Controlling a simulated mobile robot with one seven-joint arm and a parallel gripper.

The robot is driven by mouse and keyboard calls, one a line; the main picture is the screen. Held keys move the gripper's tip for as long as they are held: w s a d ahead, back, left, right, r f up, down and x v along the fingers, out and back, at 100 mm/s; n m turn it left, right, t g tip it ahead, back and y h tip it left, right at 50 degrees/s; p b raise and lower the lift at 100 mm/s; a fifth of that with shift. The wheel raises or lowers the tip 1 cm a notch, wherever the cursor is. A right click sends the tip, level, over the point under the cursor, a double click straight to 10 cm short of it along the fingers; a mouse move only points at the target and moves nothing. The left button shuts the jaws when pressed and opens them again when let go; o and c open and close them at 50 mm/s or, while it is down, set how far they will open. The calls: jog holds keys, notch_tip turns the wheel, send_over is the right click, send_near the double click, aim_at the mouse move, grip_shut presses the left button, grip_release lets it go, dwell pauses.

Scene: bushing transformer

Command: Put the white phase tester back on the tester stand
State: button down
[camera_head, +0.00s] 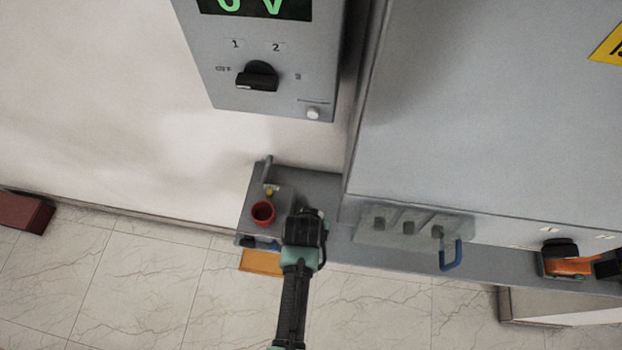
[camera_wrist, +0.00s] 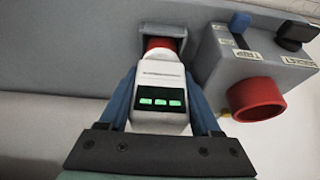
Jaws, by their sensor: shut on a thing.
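The white phase tester (camera_wrist: 160,80) shows in the wrist view, with a dark display, green marks and a red end at the top. My gripper (camera_wrist: 161,92) is shut on it, a blue finger on each side. Its red end reaches into or against the grey bracket of the tester stand (camera_wrist: 178,31); I cannot tell whether it is fully seated. In the head view my gripper (camera_head: 305,228) is over the grey shelf, pointing away from the camera, and the tester and stand are hidden there.
A grey control box with a red cylinder (camera_wrist: 257,99) and blue and black switches is close right of the tester. In the head view this red cylinder (camera_head: 263,212) is left of my gripper. A hook rack (camera_head: 410,227) and orange tool (camera_head: 570,265) lie to the right.

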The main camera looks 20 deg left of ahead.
jog(key=shift+f, duration=0.15)
jog(key=shift+c, duration=0.4)
grip_release()
jog(key=v, duration=1.2)
